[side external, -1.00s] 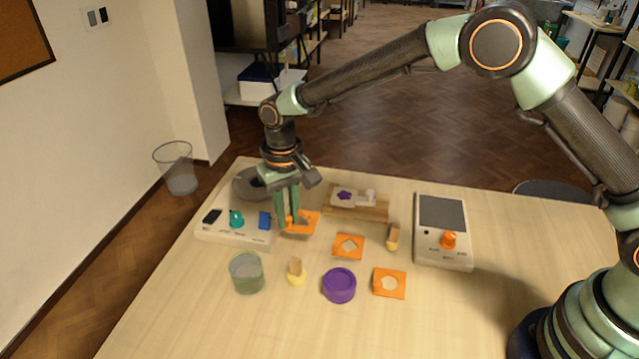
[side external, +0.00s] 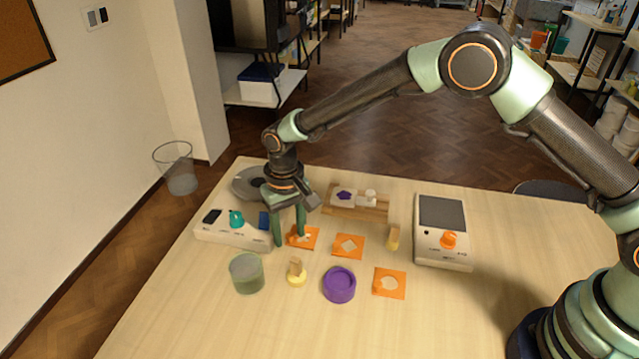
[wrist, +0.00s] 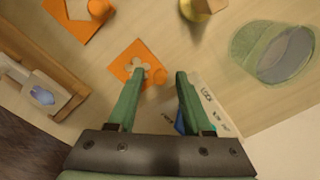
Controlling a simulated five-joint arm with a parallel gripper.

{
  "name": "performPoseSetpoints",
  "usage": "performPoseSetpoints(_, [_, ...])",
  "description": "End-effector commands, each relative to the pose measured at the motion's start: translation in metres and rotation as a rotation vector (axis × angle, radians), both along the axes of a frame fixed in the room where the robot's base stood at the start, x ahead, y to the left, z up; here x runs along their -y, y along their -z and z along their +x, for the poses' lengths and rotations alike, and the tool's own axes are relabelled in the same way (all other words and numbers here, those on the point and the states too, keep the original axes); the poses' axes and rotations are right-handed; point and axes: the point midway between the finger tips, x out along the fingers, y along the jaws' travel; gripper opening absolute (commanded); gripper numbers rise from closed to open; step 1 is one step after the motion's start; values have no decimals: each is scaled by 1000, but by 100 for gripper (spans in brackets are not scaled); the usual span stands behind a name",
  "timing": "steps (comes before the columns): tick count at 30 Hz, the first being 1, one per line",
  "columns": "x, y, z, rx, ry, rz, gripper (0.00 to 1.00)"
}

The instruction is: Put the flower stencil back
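The flower stencil (side external: 310,234) is a small orange square plate with a flower-shaped cutout and a round orange knob. It lies flat on the table, right of the white control box. The cutout shows clearly in the wrist view, where the stencil (wrist: 121,66) is partly behind one finger. My gripper (side external: 291,240) is open and low over the stencil's left side. In the wrist view my gripper (wrist: 158,76) has the knob between its spread fingers, with visible gaps. A diamond-cutout stencil (side external: 341,252) lies just right; another orange stencil (side external: 398,292) lies nearer the front right.
A white control box (side external: 210,232) stands close left of my gripper. A wooden stand (side external: 372,212) is behind right. A grey device (side external: 440,255) is at right.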

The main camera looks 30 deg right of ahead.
Motion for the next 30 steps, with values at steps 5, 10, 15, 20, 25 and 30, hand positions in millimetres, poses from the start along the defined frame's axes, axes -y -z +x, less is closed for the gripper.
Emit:
performPoseSetpoints(5, [0, -1, 0, 0, 0, 0, 50])
performPoseSetpoints(10, [0, -12, 0, 1, 0, 1, 50])
performPoseSetpoints(15, [-1, -43, 1, 4, 0, 2, 50])
performPoseSetpoints(20, [-1, -77, 1, 4, 0, 2, 50])
performPoseSetpoints(25, [-1, -105, 1, 4, 0, 2, 50])
performPoseSetpoints(30, [0, -120, 0, 2, 0, 1, 50])
